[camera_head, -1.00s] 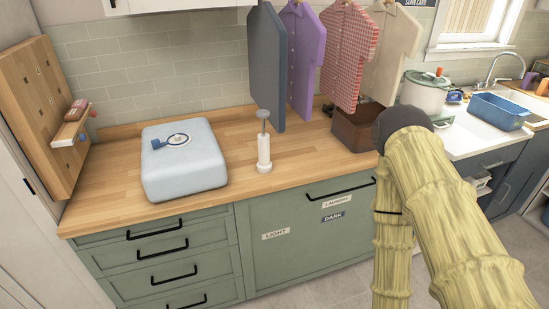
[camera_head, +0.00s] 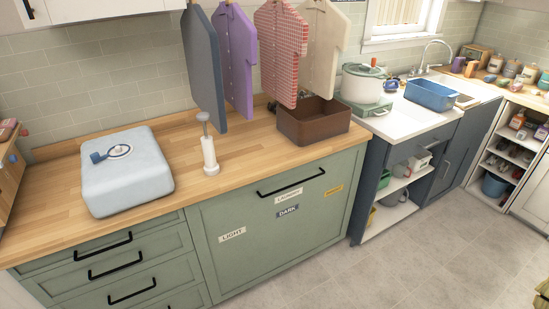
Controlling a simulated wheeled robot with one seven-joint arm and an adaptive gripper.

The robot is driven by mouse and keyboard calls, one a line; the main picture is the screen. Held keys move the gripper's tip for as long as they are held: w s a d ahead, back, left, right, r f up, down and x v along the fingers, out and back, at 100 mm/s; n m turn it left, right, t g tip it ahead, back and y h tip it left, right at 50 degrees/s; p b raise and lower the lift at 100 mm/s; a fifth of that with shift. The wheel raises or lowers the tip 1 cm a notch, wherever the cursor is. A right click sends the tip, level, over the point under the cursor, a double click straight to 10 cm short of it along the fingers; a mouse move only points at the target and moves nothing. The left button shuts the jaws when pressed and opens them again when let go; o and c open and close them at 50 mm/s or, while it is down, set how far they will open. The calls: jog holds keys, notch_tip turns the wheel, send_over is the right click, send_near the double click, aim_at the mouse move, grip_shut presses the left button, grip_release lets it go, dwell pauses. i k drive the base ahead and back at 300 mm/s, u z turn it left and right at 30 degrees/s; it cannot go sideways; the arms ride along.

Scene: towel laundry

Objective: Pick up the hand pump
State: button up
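The hand pump (camera_head: 208,152) stands upright on the wooden counter. It has a white cylinder body, a round base and a grey T-shaped handle on top. It is right of a pale blue rounded box (camera_head: 135,182) and left of a brown bin (camera_head: 314,124). Nothing touches it. My gripper is not in the picture. Only a small yellowish piece, perhaps part of my arm, shows at the bottom right corner.
Grey, purple, red-checked and cream shirts (camera_head: 240,60) hang above the counter behind the pump. A white pot (camera_head: 362,84) and a blue basin (camera_head: 431,95) stand at right. Green cabinets (camera_head: 270,232) front the counter. The grey floor (camera_head: 430,245) at right is clear.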

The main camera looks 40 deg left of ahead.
aim_at(211, 167)
jog(key=u, duration=1.85)
